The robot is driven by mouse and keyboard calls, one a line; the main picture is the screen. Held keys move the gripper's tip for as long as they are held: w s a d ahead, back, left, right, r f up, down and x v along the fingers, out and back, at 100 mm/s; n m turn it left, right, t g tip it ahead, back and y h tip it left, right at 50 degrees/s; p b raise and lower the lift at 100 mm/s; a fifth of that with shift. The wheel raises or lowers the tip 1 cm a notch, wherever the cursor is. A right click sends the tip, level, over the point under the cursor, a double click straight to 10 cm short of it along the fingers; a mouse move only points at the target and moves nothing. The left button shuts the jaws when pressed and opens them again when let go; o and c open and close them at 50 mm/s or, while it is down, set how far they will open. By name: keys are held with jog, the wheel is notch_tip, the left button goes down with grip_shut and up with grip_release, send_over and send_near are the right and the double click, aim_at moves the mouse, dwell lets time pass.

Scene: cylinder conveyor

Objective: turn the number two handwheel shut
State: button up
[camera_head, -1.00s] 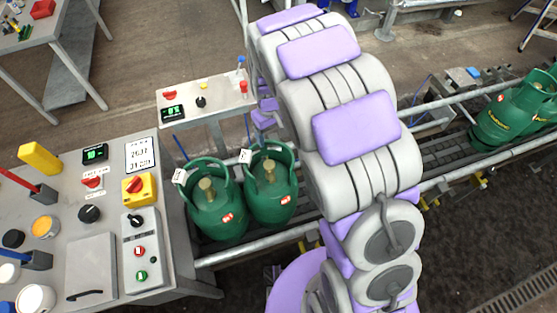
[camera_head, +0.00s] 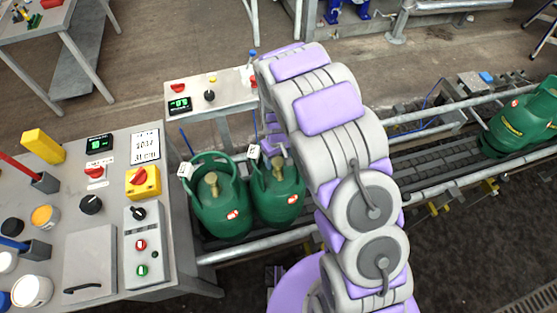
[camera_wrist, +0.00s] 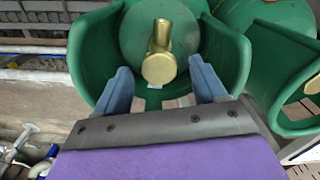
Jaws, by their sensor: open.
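Two green gas cylinders stand side by side on the conveyor, a left one (camera_head: 222,208) and a right one (camera_head: 277,193), each with a brass valve inside its collar and a white tag I cannot read. In the wrist view a brass valve with a round end (camera_wrist: 158,68) stands inside a green collar (camera_wrist: 90,60). My gripper (camera_wrist: 161,88) is open, its blue-grey fingers on either side below the valve's round end, not closed on it. In the head view my arm hides most of the gripper, beside the right cylinder. I cannot read a number two.
A control bench (camera_head: 110,215) with buttons and a yellow-red switch stands at left. A small panel table (camera_head: 212,93) is behind the cylinders. Another green cylinder (camera_head: 520,120) stands on the conveyor at right. A second green cylinder (camera_wrist: 270,45) is close at right in the wrist view.

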jog(key=shift+a+f, duration=0.3)
jog(key=shift+f, duration=0.4)
jog(key=shift+d, duration=0.7)
jog(key=shift+c, duration=0.4)
jog(key=shift+a, duration=0.1)
jog(key=c, duration=0.3)
jog(key=shift+a, duration=0.4)
jog(key=c, duration=0.4)
jog(key=shift+d, duration=0.15)
jog(key=shift+c, duration=1.4)
